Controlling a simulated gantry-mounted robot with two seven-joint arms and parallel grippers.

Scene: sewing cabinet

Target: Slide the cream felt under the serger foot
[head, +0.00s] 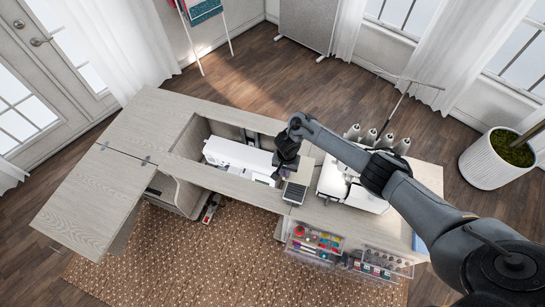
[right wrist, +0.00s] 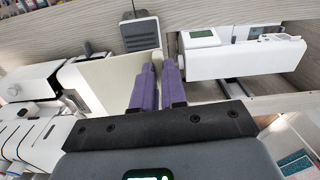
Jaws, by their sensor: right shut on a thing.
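The cream felt (right wrist: 112,82) is a flat pale sheet. In the right wrist view it spreads left from my right gripper (right wrist: 159,68), whose purple fingers are shut on its right-hand part. In the head view my right gripper (head: 284,163) is over the cabinet top, between the two machines, with the felt (head: 306,168) beside it. The white serger (head: 349,187) stands right of the gripper; it is at the left in the right wrist view (right wrist: 35,80). The felt's far edge reaches close to the serger; I cannot tell whether it is under the foot. My left gripper is out of view.
A white sewing machine (head: 238,155) sits in the cabinet opening, left of the gripper. A dark grey ribbed pad (head: 294,193) lies at the cabinet's (head: 165,123) front edge. Thread cones (head: 384,140) stand behind the serger. Clear drawers (head: 315,241) of supplies hang in front.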

